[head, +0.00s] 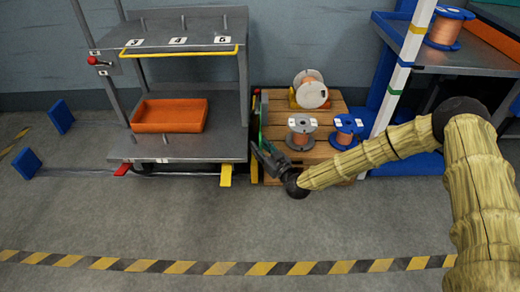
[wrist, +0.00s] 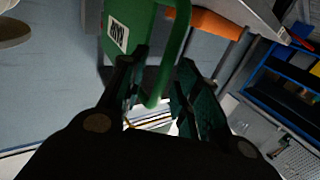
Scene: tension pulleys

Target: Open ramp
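In the wrist view a green panel (wrist: 128,48) with a white label has a curved green handle (wrist: 183,42). I take it to be part of the ramp, but cannot tell for sure. In the head view a thin green part (head: 264,115) stands upright along the left side of the wooden pallet, just above my gripper (head: 264,152). In the wrist view my gripper (wrist: 158,98) has its fingers apart, and the lower end of the handle appears between them. I see a gap beside the handle, and cannot tell whether a finger touches it.
A grey shelf cart (head: 190,145) with an orange tray (head: 170,127) stands left of the pallet (head: 272,98). Copper spools (head: 301,132) sit on the pallet. A blue rack (head: 440,60) stands at right. The floor in front (head: 200,215) is clear up to a striped line.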

